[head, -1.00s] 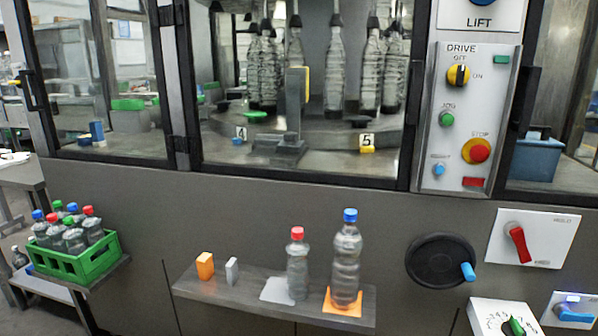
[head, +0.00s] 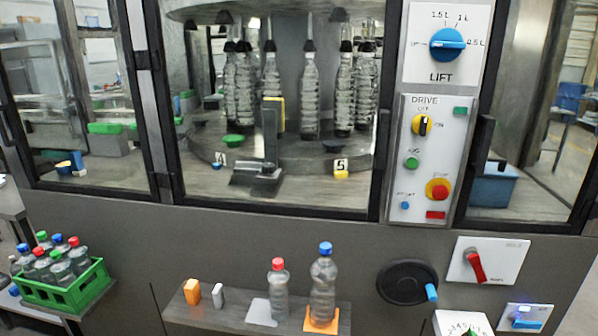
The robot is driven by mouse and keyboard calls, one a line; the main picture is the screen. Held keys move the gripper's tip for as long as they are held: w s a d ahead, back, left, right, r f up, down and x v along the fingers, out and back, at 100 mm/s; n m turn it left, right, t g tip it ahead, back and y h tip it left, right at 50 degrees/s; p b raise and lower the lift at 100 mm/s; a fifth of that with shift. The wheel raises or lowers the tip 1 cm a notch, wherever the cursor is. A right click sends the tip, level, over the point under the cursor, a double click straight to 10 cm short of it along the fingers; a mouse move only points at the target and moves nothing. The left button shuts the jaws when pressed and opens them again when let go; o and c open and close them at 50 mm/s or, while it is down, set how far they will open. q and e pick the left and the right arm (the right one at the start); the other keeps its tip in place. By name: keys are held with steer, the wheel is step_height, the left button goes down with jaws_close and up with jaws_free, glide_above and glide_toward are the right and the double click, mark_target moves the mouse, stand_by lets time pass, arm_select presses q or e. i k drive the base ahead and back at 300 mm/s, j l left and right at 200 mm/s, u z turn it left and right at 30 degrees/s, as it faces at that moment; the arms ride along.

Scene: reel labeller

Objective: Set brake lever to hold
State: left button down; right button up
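The brake lever (head: 476,265) is a red handle on a white plate (head: 512,257) on the machine's grey front, at the right of the head view. Its handle slants down and slightly right from its pivot, toward the lower edge of the plate. A small label at the plate's upper right and another at its lower right are too blurred to read surely. Neither of my grippers shows in the head view, and nothing touches the lever.
Left of the lever is a black handwheel (head: 402,282) with a blue grip. Below are a white dial plate (head: 462,323) and a blue switch (head: 526,323). A drive panel (head: 426,158) is above. Two bottles stand on a shelf (head: 190,314); a green crate (head: 65,292) holds several more.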

mark_target(471, 254)
steer(key=z, duration=1.25)
